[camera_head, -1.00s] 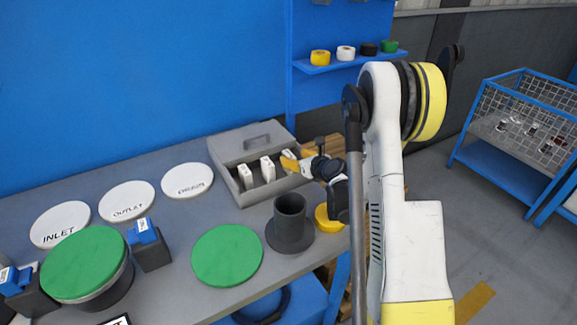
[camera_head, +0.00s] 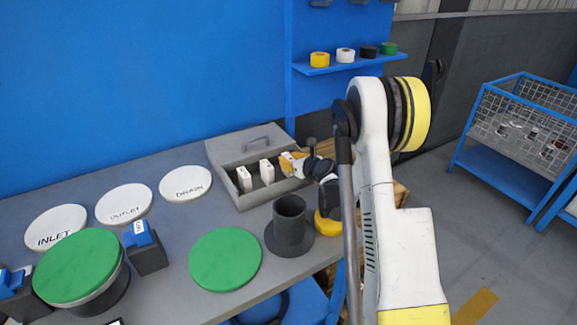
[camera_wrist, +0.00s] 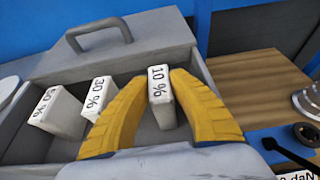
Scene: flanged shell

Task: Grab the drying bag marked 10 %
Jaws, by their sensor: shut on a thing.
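The drying bag marked 10 % (camera_wrist: 160,84) is a white upright block in the grey box (camera_head: 240,204). In the wrist view it stands between the yellow fingers of my gripper (camera_wrist: 163,88), which are shut on it near its top. In the head view the bag (camera_head: 286,158) is partly hidden by my gripper (camera_head: 296,163). It still stands inside the box. The bag marked 30 % (camera_wrist: 94,96) and the bag marked 50 % (camera_wrist: 52,108) stand to its left in the same box.
The box's lid with a handle (camera_wrist: 97,30) lies behind the bags. A dark flanged pipe (camera_head: 289,225) and a green disc (camera_head: 225,259) stand in front of the box. White INLET, OUTLET and DRAIN discs (camera_head: 185,183) lie to the left. A wooden surface (camera_wrist: 255,85) is right of the box.

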